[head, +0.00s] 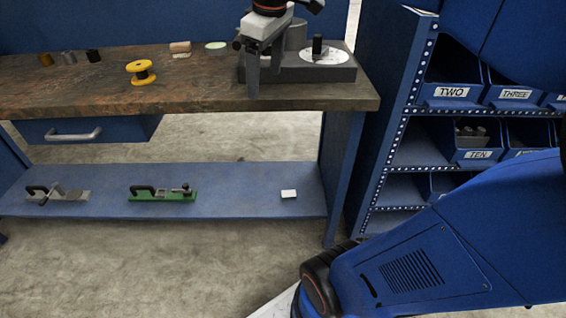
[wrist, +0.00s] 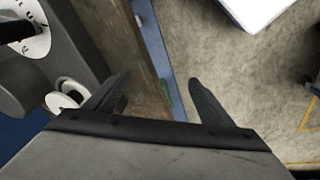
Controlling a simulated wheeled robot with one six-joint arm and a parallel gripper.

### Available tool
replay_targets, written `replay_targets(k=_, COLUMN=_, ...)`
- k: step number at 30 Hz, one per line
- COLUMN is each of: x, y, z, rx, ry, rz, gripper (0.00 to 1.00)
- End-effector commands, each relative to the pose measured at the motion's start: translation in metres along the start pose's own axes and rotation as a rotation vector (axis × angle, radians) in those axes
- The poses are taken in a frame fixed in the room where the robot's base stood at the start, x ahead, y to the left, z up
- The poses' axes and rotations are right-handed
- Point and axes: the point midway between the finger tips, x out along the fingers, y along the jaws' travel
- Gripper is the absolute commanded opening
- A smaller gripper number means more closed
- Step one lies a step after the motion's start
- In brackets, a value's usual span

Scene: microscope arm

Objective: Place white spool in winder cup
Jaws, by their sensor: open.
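My gripper (head: 264,72) points down at the front left of the grey winder (head: 335,73) on the bench. In the wrist view its two fingers (wrist: 158,80) are apart, with nothing held between them. A small white round piece (wrist: 66,99), which looks like the white spool, shows beside the left finger at the grey winder body. I cannot tell whether it sits in the cup. The finger and gripper edge partly cover it. In the head view I cannot make it out behind my gripper. The winder's white dial (wrist: 36,42) carries a black post.
A bin rack (head: 402,120) stands at the right.

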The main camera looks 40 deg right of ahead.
Motion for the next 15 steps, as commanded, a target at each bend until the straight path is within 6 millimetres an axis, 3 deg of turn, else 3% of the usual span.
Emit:
replay_targets(k=1, x=0.010, y=-0.016, z=0.013, rx=0.040, ry=0.016, rz=0.007, gripper=0.76)
replay_targets(k=6, x=0.051, y=-0.060, z=0.051, rx=0.204, ry=0.072, rz=0.023, gripper=0.76)
replay_targets(k=15, x=0.121, y=-0.118, z=0.111, rx=0.450, ry=0.162, rz=0.023, gripper=0.76)
